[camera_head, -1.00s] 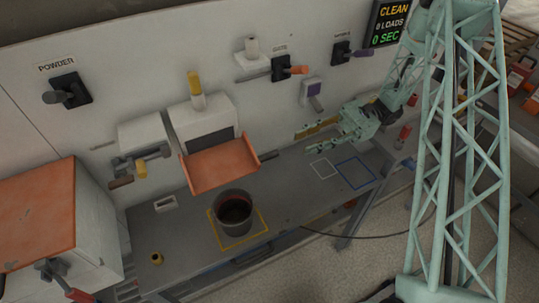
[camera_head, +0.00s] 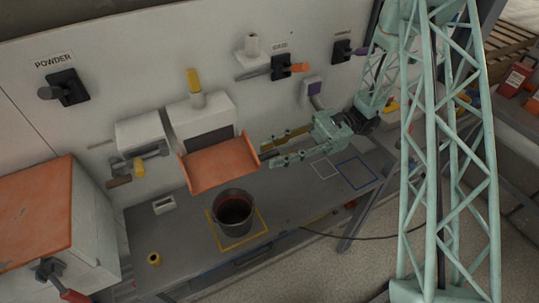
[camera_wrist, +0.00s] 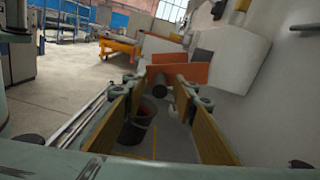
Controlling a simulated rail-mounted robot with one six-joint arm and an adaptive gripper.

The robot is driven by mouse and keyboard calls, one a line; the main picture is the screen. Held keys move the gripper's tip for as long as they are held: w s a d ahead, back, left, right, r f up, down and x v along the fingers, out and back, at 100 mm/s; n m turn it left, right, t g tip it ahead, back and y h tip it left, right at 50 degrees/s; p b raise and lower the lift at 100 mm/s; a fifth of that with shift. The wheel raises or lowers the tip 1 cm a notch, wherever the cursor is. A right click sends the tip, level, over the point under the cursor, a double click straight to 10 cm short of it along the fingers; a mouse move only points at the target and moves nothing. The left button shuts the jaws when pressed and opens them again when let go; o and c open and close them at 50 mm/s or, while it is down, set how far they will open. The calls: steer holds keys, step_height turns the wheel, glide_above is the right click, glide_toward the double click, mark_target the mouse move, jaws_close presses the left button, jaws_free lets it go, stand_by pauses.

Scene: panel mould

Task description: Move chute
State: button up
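The orange chute (camera_head: 219,165) sticks out of a white wall housing, tilted down toward the front. It also shows in the wrist view (camera_wrist: 190,73). Its dark handle (camera_wrist: 160,86) projects from the chute's right side, toward my gripper. My gripper (camera_head: 264,157) is open, its two long fingers pointing left at the chute's right edge. In the wrist view the handle's end lies between the fingertips, with a gap on both sides. I cannot tell how far the fingers reach past the handle.
A dark bucket (camera_head: 234,212) stands in the yellow square (camera_head: 254,241) below the chute. Wall levers, including the orange-tipped one (camera_head: 287,67), are above. White and blue outlines (camera_head: 356,172) on the bench are empty. A small yellow item (camera_head: 154,259) lies at the front left.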

steer(key=shift+s+a, duration=0.3)
steer(key=shift+a, duration=0.35)
steer(key=shift+c, duration=0.2)
jaws_close()
